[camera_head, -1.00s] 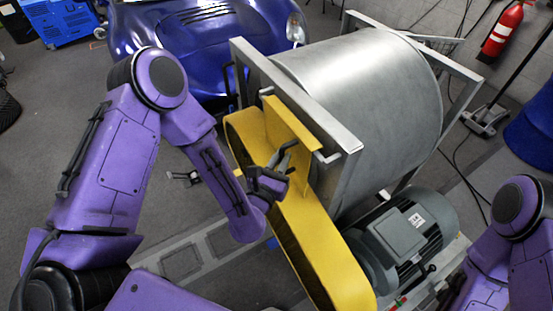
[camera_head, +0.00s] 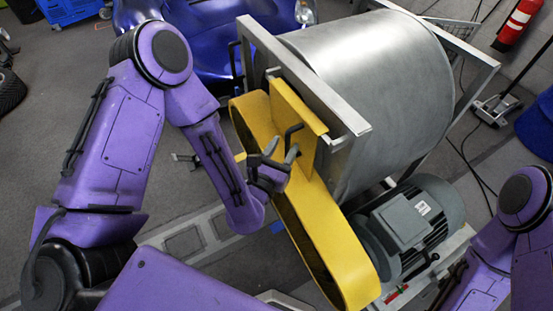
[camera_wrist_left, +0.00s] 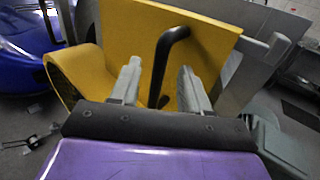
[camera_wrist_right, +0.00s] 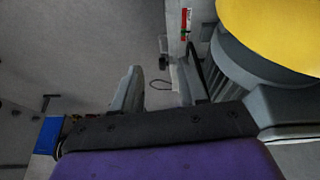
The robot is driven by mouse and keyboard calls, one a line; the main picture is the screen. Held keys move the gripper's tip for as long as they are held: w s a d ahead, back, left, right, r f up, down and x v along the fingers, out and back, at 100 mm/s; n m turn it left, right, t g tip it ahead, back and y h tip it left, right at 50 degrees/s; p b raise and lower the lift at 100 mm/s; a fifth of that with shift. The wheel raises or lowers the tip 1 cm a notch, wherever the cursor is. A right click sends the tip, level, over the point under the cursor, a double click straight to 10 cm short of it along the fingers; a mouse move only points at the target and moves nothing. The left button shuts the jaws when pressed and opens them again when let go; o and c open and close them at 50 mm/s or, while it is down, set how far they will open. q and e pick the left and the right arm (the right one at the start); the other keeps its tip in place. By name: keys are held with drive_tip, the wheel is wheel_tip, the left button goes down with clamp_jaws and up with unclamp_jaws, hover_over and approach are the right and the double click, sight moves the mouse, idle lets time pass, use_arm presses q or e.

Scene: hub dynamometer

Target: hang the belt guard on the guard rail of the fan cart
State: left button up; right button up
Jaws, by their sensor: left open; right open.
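The yellow belt guard (camera_head: 335,240) is a long rounded channel with a flat plate (camera_head: 290,110) at its upper end. The plate lies along the fan cart's grey frame. A grey rail end (camera_head: 333,152) shows beside the plate; the rest is hidden, so I cannot tell whether the plate hooks over it. A black handle (camera_wrist_left: 166,62) stands out from the plate. My left gripper (camera_head: 281,150) is open in front of the plate, its fingers on either side of the handle in the left wrist view (camera_wrist_left: 158,80). My right gripper (camera_wrist_right: 160,88) is open and empty, below the guard.
The fan cart carries a big steel drum (camera_head: 375,80) and a grey motor (camera_head: 415,220). A blue car (camera_head: 215,50) stands behind. A red extinguisher (camera_head: 517,22) is at the back right. The floor left of the guard is mostly clear.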

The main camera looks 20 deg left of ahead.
use_arm(q)
drive_tip(key=s, duration=0.1)
drive_tip(key=s+f+b, duration=0.1)
drive_tip(key=s, duration=0.1)
drive_tip(key=s+p, duration=0.1)
drive_tip(key=s, duration=0.1)
drive_tip(key=s+r+p, duration=0.1)
drive_tip(key=s, duration=0.2)
drive_tip(key=shift+a, duration=0.1)
use_arm(e)
drive_tip(key=shift+r, duration=0.2)
